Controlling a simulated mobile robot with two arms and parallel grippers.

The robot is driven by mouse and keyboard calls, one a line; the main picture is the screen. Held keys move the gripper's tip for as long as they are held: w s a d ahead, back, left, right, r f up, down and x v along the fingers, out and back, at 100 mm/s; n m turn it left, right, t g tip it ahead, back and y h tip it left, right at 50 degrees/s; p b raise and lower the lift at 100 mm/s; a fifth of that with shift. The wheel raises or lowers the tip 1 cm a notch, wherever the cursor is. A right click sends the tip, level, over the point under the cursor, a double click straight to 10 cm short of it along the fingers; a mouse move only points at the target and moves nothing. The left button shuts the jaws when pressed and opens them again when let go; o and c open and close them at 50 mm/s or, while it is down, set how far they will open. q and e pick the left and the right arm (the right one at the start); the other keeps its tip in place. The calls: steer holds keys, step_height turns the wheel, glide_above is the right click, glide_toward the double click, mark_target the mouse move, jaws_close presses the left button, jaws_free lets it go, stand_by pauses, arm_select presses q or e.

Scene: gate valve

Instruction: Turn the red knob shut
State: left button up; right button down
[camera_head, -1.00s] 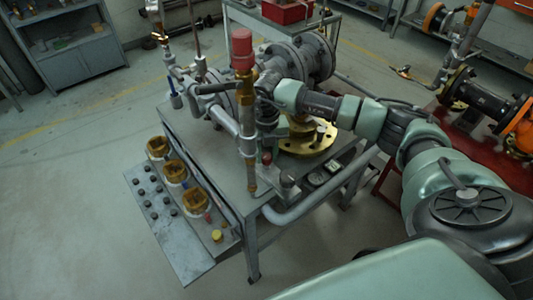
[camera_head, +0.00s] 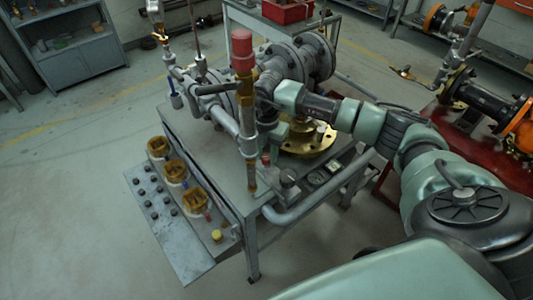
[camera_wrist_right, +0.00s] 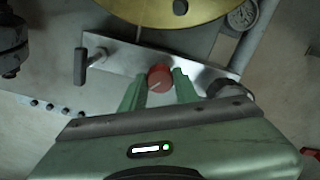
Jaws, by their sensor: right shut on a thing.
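The red knob (camera_wrist_right: 160,76) shows in the right wrist view as a small round knob with a pale pointer line, on a metal plate. It sits between the two green fingertips of my right gripper (camera_wrist_right: 160,88), which is shut on it. In the head view the right gripper (camera_head: 273,132) reaches down behind the upright pipe, and the knob (camera_head: 265,159) is a small red spot beneath it, mostly hidden. My left gripper is not in view.
A red-capped upright pipe (camera_head: 242,50) stands close to the gripper. A brass flange (camera_head: 310,146) lies beside it. A T-shaped handle (camera_wrist_right: 82,66) and a gauge (camera_wrist_right: 242,16) flank the knob. The floor (camera_head: 70,220) at the left is clear.

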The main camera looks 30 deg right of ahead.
steer(key=m+p, duration=0.1)
steer(key=m, duration=0.4)
steer(key=shift+w+r+m, duration=0.1)
steer(key=shift+r+m, duration=0.05)
steer(key=shift+m, duration=0.15)
steer(key=m+p, duration=0.1)
steer(key=m, duration=0.3)
steer(key=shift+m, duration=0.4)
steer(key=c, duration=1.1)
jaws_free()
steer(key=shift+o, duration=0.2)
